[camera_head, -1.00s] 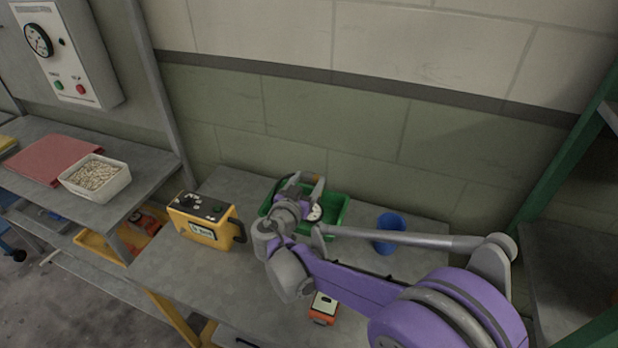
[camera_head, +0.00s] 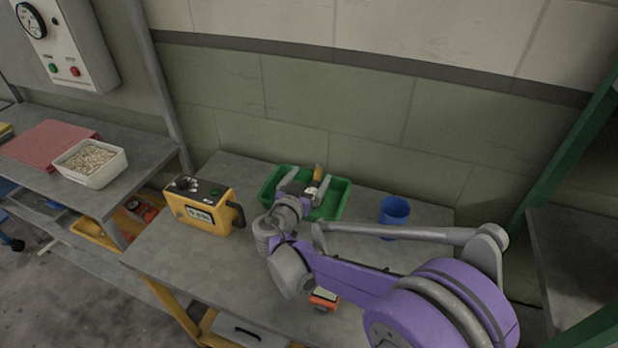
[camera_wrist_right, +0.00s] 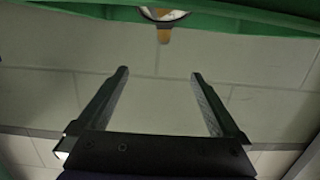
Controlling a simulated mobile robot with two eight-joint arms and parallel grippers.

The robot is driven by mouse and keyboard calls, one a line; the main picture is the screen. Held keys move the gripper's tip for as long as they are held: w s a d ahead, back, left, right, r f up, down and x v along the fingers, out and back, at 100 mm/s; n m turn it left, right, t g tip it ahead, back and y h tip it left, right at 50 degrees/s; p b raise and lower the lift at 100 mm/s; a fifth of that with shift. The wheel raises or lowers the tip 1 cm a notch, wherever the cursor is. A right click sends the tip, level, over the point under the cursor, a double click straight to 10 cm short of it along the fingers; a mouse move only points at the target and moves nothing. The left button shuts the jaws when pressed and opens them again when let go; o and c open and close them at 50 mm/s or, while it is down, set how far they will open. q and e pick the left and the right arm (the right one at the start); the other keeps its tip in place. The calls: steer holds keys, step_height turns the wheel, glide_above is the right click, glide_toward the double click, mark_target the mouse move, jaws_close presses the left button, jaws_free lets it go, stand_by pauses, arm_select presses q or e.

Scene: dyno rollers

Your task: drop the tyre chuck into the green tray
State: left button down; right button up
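The green tray (camera_head: 338,205) stands at the back of the grey bench against the wall; its green edge (camera_wrist_right: 240,14) crosses the top of the right wrist view. The tyre chuck (camera_head: 318,172), with an orange-tan end and a pale round part, is at the tray, its end overlapping the far rim. In the wrist view the chuck (camera_wrist_right: 165,35) shows beyond my fingertips, partly cut off. My right gripper (camera_head: 307,180) is over the tray; in the wrist view its fingers (camera_wrist_right: 160,72) are apart with nothing between them. My left gripper is not in view.
A yellow instrument box (camera_head: 198,208) stands left of the tray, a blue cup (camera_head: 394,211) right of it. A small orange device (camera_head: 323,300) sits near my forearm. A white bin of pellets (camera_head: 92,163) is on the left bench. The bench's front left is clear.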

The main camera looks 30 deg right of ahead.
steer(key=v, duration=1.1)
steer(key=shift+f, duration=0.1)
steer(key=s+d+f+n+g+y+p, duration=0.1)
steer(key=s, duration=0.2)
steer(key=s+d+f+n+g+y+p, duration=0.1)
steer(key=s+g+y, duration=0.1)
steer(key=s, duration=0.2)
steer(key=s+d+f+n+g+y+p, duration=0.1)
steer(key=s+n+p, duration=0.1)
steer(key=s, duration=0.1)
steer(key=shift+s+f+y, duration=0.2)
steer(key=shift+s+y, duration=0.1)
steer(key=shift+y, duration=0.1)
steer(key=s+a+n+y, duration=0.1)
steer(key=s+n+g+y+p, duration=0.1)
steer(key=s, duration=0.1)
steer(key=s+a+f+y, duration=0.1)
steer(key=s, duration=0.1)
steer(key=shift+s+a+f+n+p, duration=0.1)
steer(key=shift+s+a+n+p, duration=0.2)
steer(key=shift+a+n, duration=0.1)
steer(key=s+a+n+y, duration=0.1)
steer(key=s+a+y, duration=0.1)
steer(key=s+a+n+y+p, duration=0.1)
steer(key=s+a+n+y, duration=0.1)
steer(key=a, duration=0.1)
steer(key=shift+s+a+p, duration=0.1)
steer(key=shift+a+p, duration=0.05)
steer(key=shift+p, duration=0.15)
